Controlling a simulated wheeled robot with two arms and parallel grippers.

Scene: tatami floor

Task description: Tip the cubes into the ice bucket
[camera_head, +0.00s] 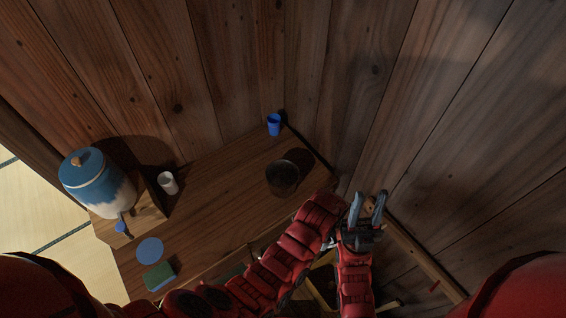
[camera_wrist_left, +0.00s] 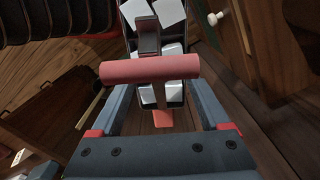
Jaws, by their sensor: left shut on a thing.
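My left gripper (camera_wrist_left: 152,86) is shut on a pink-red handle (camera_wrist_left: 125,70) in the left wrist view. White cubes (camera_wrist_left: 170,14) sit in a dark metal holder, like a scoop, just beyond the handle. In the head view my left arm reaches in from the left, but its gripper and the cubes are hidden. A dark round vessel (camera_head: 283,178), perhaps the ice bucket, stands on the wooden table just above the arm; its inside is too dark to read. My right gripper (camera_head: 368,209) points up to the right of the left arm, fingers apart.
The wooden table (camera_head: 222,165) fills a corner between plank walls. A blue cup (camera_head: 274,124) stands at the back. A white cup (camera_head: 168,183) and a blue-and-white jar (camera_head: 97,183) stand left. A blue disc (camera_head: 150,250) and a green sponge (camera_head: 160,276) lie near the front left.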

